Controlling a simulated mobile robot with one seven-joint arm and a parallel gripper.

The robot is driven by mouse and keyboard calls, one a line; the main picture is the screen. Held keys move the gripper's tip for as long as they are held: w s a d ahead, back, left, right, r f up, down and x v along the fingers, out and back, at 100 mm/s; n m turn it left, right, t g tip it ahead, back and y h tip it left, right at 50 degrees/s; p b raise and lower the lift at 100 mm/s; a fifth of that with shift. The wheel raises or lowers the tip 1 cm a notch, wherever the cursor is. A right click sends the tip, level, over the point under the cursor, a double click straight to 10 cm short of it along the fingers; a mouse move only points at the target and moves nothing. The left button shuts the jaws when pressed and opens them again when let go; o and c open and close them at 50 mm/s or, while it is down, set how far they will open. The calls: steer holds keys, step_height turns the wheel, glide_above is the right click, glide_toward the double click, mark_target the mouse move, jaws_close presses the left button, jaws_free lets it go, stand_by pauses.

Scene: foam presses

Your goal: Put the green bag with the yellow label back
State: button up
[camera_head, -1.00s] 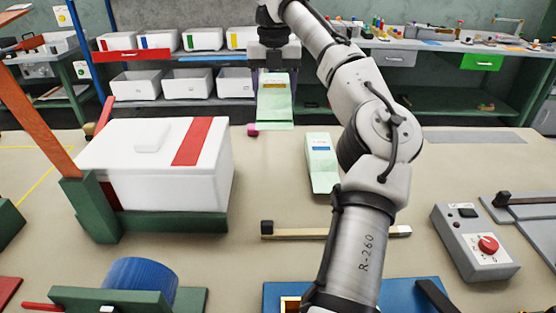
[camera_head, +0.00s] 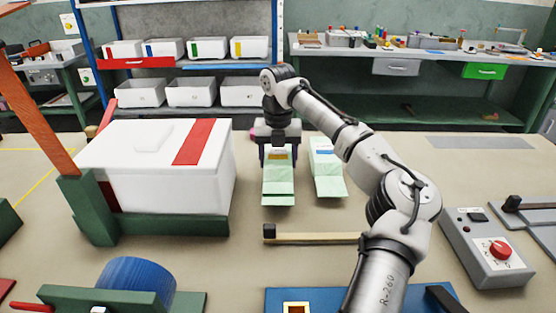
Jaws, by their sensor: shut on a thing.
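The green bag with the yellow label (camera_head: 278,183) hangs or stands below my gripper (camera_head: 279,154), which is shut on its top end. Its yellow label shows just between the fingers. The bag is between the white box and a second pale green bag with a blue label (camera_head: 326,168), which lies or stands on the table to the right. I cannot tell whether the held bag touches the tabletop (camera_head: 300,218).
A white box with a red stripe (camera_head: 160,175) stands in a green frame to the left. A wooden bar with a black end (camera_head: 310,238) lies in front. A grey control box with a red knob (camera_head: 488,250) is at right. Shelves with white bins (camera_head: 190,92) stand behind.

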steer(key=shift+f, duration=0.3)
steer(key=shift+f, duration=0.15)
steer(key=o, duration=1.1)
steer(key=shift+c, duration=0.2)
step_height(320, 180, up, 12)
steer(key=shift+r, duration=0.15)
